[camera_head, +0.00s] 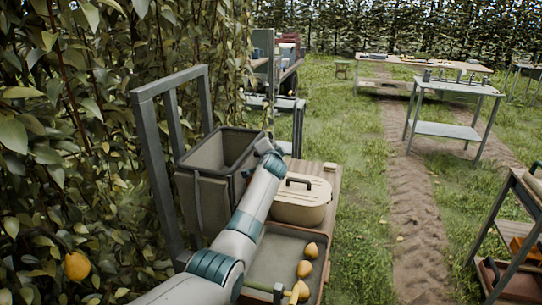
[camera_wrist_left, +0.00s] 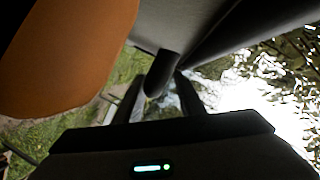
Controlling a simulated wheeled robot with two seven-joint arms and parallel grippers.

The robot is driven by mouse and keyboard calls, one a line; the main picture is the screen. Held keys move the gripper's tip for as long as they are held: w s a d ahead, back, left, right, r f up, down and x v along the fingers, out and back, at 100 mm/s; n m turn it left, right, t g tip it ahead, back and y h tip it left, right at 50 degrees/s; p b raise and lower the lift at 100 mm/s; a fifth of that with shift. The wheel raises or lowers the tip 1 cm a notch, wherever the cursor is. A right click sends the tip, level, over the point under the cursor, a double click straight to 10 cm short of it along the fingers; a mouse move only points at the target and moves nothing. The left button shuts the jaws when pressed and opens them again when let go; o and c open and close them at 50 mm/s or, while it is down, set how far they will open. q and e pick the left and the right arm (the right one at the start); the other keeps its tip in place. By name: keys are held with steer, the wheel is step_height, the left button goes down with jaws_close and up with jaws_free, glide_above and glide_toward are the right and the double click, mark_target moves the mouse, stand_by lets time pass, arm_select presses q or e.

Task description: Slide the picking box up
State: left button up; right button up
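The picking box (camera_head: 206,200) is a tall grey open-topped bin. It stands upright in the head view at the left of a wooden cart, beside a grey post frame. My left arm crosses from the bottom to the box's right side. My left gripper (camera_head: 266,147) is at the box's upper right edge, its fingers mostly hidden. In the left wrist view, the two fingers (camera_wrist_left: 158,92) lie on either side of a dark rounded bar (camera_wrist_left: 163,73) under a grey surface. Whether they grip the bar is unclear. My right gripper is not in view.
A cream lidded box (camera_head: 300,205) and a tray (camera_head: 272,252) with several pears are right of the arm. The grey frame (camera_head: 158,165) rises left of the box, close to leafy trees. Grass (camera_head: 355,200) lies right of the cart. A large orange-brown shape (camera_wrist_left: 65,55) shows close by.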

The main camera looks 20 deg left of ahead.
arm_select(q)
steer(key=shift+v, duration=1.5)
steer(key=b+v, duration=0.4)
steer(key=v, duration=1)
steer(key=shift+d+r, duration=0.15)
steer(key=shift+s, duration=0.15)
